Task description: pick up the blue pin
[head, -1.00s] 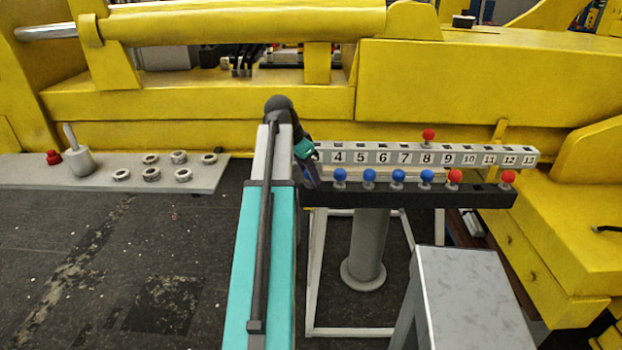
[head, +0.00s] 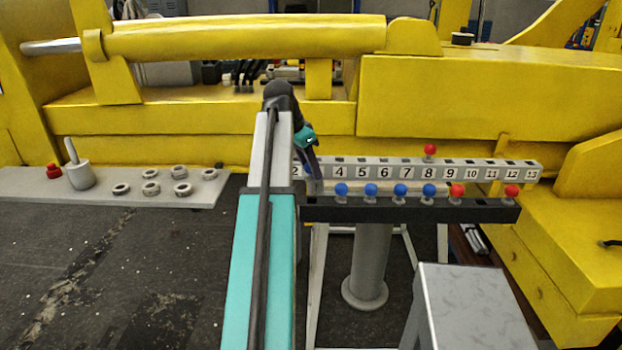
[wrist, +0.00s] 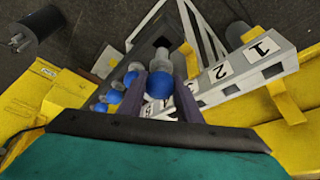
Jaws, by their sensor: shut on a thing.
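My gripper (wrist: 160,92) is shut on a blue pin (wrist: 160,84), with a dark finger on each side of its round blue head. The pin's grey shank points away from the wrist camera, and it appears raised off the black rail. In the head view my gripper (head: 311,168) is at the left end of the black rail (head: 480,210), above it; the held pin is hidden there. Several other blue pins (head: 371,190) stand in a row in the rail, right of my gripper. An empty dark square hole (wrist: 162,42) shows in the wrist view.
A grey numbered rack (head: 455,173) runs behind the rail, with a red pin (head: 430,150) at 8. Red pins (head: 457,190) stand at the rail's right. Yellow boom (head: 480,95) lies behind. A plate (head: 110,200) with nuts (head: 151,188) is left; a grey box (head: 470,300) is front right.

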